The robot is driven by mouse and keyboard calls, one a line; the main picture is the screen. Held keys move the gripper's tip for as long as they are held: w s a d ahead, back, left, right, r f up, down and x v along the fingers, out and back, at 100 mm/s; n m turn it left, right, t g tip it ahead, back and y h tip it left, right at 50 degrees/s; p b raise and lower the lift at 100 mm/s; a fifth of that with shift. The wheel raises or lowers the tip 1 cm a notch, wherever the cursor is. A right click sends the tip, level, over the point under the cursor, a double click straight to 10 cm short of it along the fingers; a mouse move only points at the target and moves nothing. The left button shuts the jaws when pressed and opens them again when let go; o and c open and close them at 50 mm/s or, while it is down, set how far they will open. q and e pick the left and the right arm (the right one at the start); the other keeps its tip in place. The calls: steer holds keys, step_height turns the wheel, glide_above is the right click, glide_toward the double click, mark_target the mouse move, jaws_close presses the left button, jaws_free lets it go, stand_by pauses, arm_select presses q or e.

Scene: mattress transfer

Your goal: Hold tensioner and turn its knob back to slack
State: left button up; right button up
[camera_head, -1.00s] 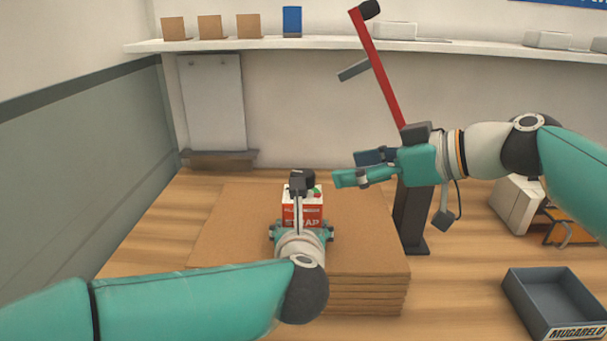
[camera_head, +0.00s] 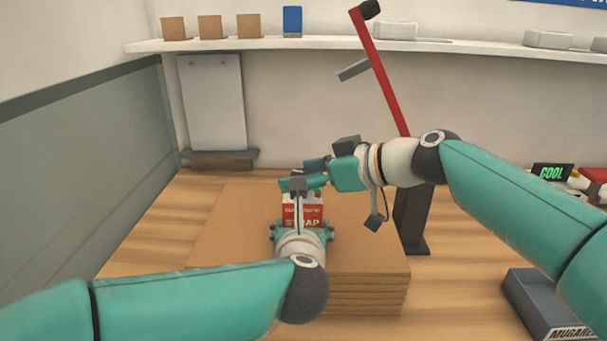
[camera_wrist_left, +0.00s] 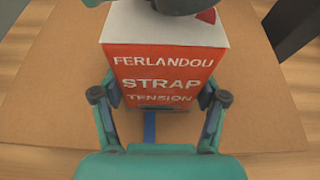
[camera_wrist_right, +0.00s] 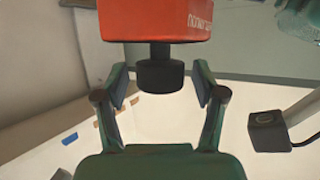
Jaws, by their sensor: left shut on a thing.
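The strap tensioner (camera_head: 303,215) is a red and white box standing on the brown stack. Its printed red face (camera_wrist_left: 160,80) fills the left wrist view. My left gripper (camera_wrist_left: 158,95) is shut on the box, one finger on each side. In the right wrist view the black knob (camera_wrist_right: 161,75) sticks out from the red body (camera_wrist_right: 158,22) between the open right fingers, with a gap on both sides.
The brown layered stack (camera_head: 235,225) lies on the wood floor. A dark post (camera_head: 411,220) with a red arm (camera_head: 382,80) stands just right of it. A blue strip (camera_wrist_left: 149,127) shows below the tensioner.

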steer(key=c, duration=1.1)
steer(key=shift+w+n+g+y, duration=0.2)
steer(key=shift+n+g+y, duration=0.3)
steer(key=shift+n+g, duration=0.55)
steer(key=shift+n+g+y, duration=0.4)
steer(key=shift+n+g, duration=0.75)
steer(key=shift+g, duration=0.3)
steer(key=shift+s, duration=0.1)
steer(key=o, duration=1.2)
